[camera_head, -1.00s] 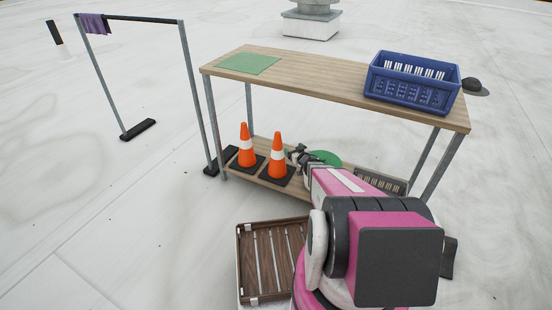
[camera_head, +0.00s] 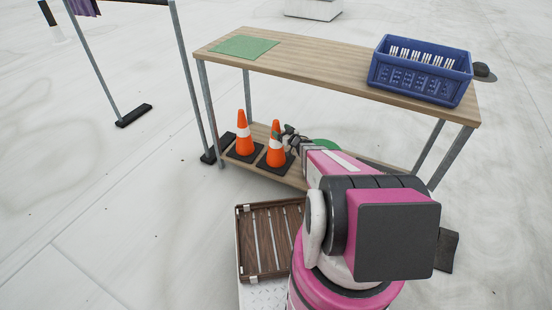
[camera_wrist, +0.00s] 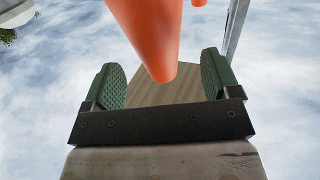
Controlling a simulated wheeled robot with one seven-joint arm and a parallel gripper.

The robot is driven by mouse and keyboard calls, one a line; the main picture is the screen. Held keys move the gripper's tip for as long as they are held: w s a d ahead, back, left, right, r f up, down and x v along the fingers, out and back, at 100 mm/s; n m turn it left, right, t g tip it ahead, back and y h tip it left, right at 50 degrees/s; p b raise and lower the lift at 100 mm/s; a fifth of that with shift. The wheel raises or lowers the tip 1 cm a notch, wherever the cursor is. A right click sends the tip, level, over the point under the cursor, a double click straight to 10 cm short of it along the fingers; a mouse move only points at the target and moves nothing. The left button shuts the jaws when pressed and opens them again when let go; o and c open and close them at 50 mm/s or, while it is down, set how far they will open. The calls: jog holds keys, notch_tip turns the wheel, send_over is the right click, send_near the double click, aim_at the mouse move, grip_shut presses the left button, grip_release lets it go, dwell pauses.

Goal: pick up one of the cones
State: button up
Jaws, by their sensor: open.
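Two orange cones with white bands and black bases stand upright on the lower shelf of the wooden table: a left cone (camera_head: 243,134) and a right cone (camera_head: 275,156). My gripper (camera_head: 279,133) is open at the right cone, with a dark finger overlapping its upper part in the head view. In the wrist view, the tapered tip of an orange cone (camera_wrist: 158,45) lies between the two green finger pads of my gripper (camera_wrist: 162,82). Gaps show on both sides of the tip. A bit of more orange shows at the top edge there.
The table top (camera_head: 310,72) above the shelf carries a green mat (camera_head: 244,46) and a blue crate (camera_head: 420,75). A thin metal rack (camera_head: 188,85) stands to the left. A wooden slatted tray (camera_head: 270,240) is in front, beside my arm.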

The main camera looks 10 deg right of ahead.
aim_at(279, 128)
jog(key=x, duration=0.4)
jog(key=shift+w+a+r, duration=0.1)
jog(key=shift+w+r, duration=0.1)
jog(key=shift+w, duration=0.2)
grip_shut()
